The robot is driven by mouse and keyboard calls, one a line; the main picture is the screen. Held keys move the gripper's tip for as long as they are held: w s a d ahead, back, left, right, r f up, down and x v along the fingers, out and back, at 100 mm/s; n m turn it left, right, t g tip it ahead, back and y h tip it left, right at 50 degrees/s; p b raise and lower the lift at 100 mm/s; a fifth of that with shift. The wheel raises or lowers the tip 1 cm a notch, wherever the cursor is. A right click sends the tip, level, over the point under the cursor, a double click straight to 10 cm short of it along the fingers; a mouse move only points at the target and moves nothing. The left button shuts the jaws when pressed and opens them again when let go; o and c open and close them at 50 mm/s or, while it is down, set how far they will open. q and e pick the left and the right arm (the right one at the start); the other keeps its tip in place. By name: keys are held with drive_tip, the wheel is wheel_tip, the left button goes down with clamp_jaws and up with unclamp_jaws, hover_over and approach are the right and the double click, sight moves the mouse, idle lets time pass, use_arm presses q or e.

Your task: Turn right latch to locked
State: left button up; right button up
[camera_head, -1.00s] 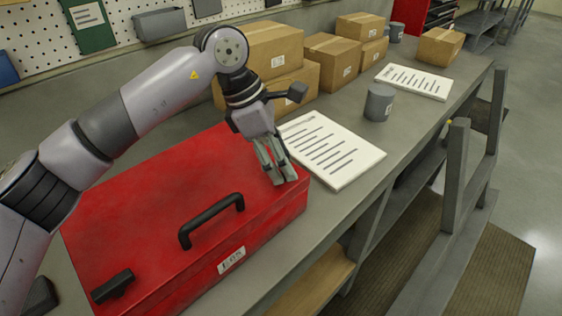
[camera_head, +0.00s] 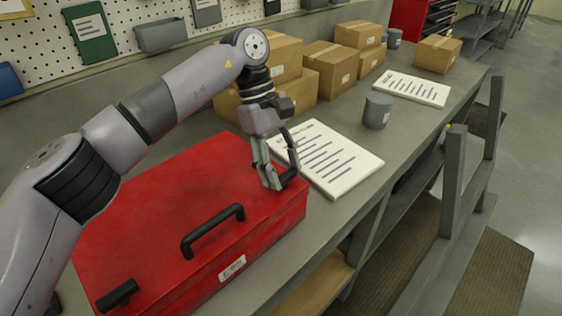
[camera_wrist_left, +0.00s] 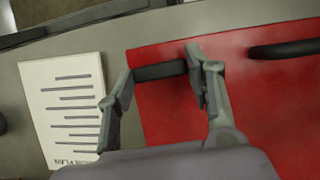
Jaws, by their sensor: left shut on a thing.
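The red toolbox (camera_head: 150,210) lies on the bench with its lid closed. The right latch (camera_head: 289,179) is a short black bar at the lid's right end, partly hidden by my fingers. My left gripper (camera_head: 277,181) is shut on it, coming down from above. In the left wrist view the right latch (camera_wrist_left: 160,71) spans between the two fingertips, roughly in line with the black handle (camera_wrist_left: 285,49). The left latch (camera_head: 117,295) sits at the near left of the lid, roughly parallel to the handle (camera_head: 213,231). My right gripper is not in view.
A white printed sheet (camera_head: 328,160) lies close to the right of the toolbox. A grey cup (camera_head: 377,111), another sheet (camera_head: 412,88) and several cardboard boxes (camera_head: 330,62) stand farther back. The bench's front edge drops to a lower shelf.

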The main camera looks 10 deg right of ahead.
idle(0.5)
use_arm(q)
drive_tip(key=o, duration=1.2)
drive_tip(key=shift+c, duration=0.2)
drive_tip(key=shift+r, duration=0.1)
drive_tip(key=v, duration=1.2)
drive_tip(key=shift+d, duration=0.15)
